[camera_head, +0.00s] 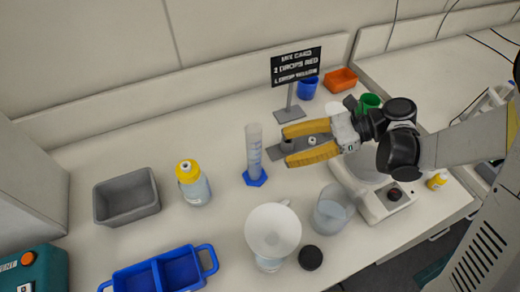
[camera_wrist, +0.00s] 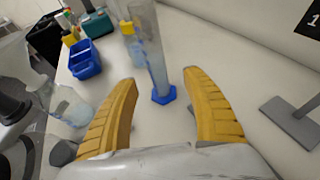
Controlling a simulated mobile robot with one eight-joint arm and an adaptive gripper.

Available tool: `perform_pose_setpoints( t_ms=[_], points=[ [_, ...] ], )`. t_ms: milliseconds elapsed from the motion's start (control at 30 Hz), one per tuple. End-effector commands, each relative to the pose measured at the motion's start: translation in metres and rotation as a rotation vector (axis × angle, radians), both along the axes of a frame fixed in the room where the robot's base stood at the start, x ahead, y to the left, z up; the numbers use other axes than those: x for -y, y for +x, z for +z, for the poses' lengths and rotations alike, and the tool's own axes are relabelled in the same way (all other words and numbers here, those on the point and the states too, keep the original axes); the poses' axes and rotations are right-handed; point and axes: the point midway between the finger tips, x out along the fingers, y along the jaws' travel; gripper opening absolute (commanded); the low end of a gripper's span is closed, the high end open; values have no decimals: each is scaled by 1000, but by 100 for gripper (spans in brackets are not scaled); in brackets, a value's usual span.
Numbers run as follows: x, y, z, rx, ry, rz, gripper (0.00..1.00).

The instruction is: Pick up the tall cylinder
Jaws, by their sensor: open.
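The tall cylinder (camera_head: 254,152) is a clear graduated tube standing upright on a blue hexagonal base (camera_head: 255,177) near the middle of the bench. In the wrist view the tall cylinder (camera_wrist: 152,60) stands beyond and between my fingertips, with its blue base (camera_wrist: 164,95) visible and its top cut off by the frame edge. My gripper (camera_head: 284,145) has yellow fingers, is open and empty, and sits to the right of the cylinder, pointing at it. It also shows in the wrist view (camera_wrist: 163,85). A gap remains between the fingertips and the tube in the head view.
A black sign (camera_head: 296,66) on a grey stand is behind my gripper. A white funnel (camera_head: 273,230), a clear beaker (camera_head: 333,209) and a black cap (camera_head: 310,257) are in front. A yellow-capped bottle (camera_head: 193,184), grey bin (camera_head: 127,198) and blue tray (camera_head: 165,272) are left.

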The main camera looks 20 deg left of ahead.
Motion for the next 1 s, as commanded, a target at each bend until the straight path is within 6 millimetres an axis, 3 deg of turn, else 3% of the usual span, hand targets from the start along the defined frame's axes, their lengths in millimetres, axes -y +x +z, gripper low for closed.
perform_pose_setpoints(
  t_ms=[133, 633, 933, 967, 1000],
  points=[
    [-23, -8, -12, 2, 0, 4, 58],
    [-75, -30, -36, 3, -1, 2, 58],
    [-81, -31, -36, 4, -2, -2, 58],
    [-81, -31, -36, 4, -2, -2, 56],
    [-81, -31, -36, 4, -2, -2, 44]
  ],
)
